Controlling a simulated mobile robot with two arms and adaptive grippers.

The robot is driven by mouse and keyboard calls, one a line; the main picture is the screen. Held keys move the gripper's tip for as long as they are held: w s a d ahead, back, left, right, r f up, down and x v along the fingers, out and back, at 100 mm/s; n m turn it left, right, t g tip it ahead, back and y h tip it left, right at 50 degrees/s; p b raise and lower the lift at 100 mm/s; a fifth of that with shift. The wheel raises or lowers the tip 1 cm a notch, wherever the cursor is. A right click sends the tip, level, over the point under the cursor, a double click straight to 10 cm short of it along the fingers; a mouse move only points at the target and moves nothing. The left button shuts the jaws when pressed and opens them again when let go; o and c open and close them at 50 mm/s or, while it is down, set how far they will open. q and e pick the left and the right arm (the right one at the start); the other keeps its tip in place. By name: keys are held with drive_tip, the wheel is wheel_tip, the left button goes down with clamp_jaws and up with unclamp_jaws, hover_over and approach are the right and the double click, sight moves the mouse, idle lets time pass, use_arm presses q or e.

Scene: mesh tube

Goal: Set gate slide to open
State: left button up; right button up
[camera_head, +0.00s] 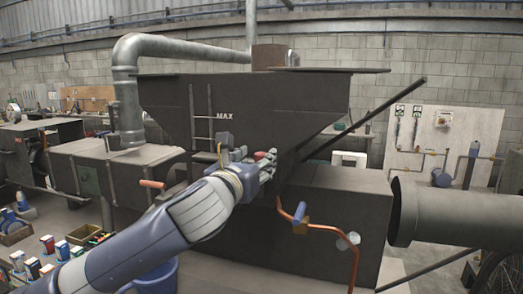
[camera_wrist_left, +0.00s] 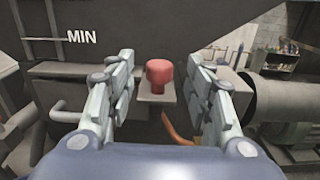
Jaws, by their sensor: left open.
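A red knob (camera_wrist_left: 160,73) sits on a small grey plate (camera_wrist_left: 157,98) that sticks out from the dark hopper; this looks like the gate slide. In the left wrist view the knob lies between the two open fingers of my left gripper (camera_wrist_left: 161,68), with a gap on each side. In the head view my left gripper (camera_head: 256,165) is in front of the lower hopper (camera_head: 245,105), and the knob is mostly hidden by it. I cannot tell from these views how far the slide is out. My right gripper is not in view.
An orange-brown pipe with a blue valve handle (camera_head: 299,212) runs just right of and below my left gripper. A metal ladder with MAX and MIN marks is on the hopper.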

sight(259, 157)
use_arm(q)
drive_tip(key=shift+p+x, duration=0.55)
drive_tip(key=shift+x, duration=1.7)
drive_tip(key=shift+c, duration=0.4)
